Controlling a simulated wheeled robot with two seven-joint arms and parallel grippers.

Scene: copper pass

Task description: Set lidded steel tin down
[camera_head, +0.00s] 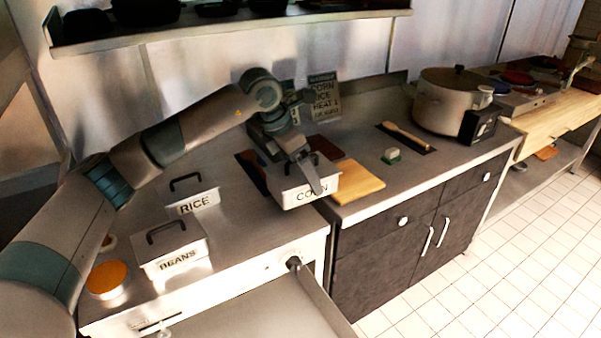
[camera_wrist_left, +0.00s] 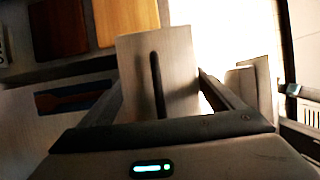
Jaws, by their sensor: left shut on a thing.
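The lidded steel tin marked CORN (camera_head: 300,194) is a pale box with a dark handle on its lid. My left gripper (camera_head: 300,172) is shut on it from above and covers much of the lid in the head view. In the left wrist view the tin (camera_wrist_left: 178,95) shows between the fingers, its dark handle running along the lid. The tin is near the front edge of the steel counter; I cannot tell whether its base touches. My right gripper is not in view.
A RICE tin (camera_head: 192,201) and a BEANS tin (camera_head: 172,249) stand to the left, near an orange-lidded jar (camera_head: 108,280). A wooden board (camera_head: 357,181) lies just right of the CORN tin. A green-and-white block (camera_head: 391,156) and large pot (camera_head: 450,100) are farther right.

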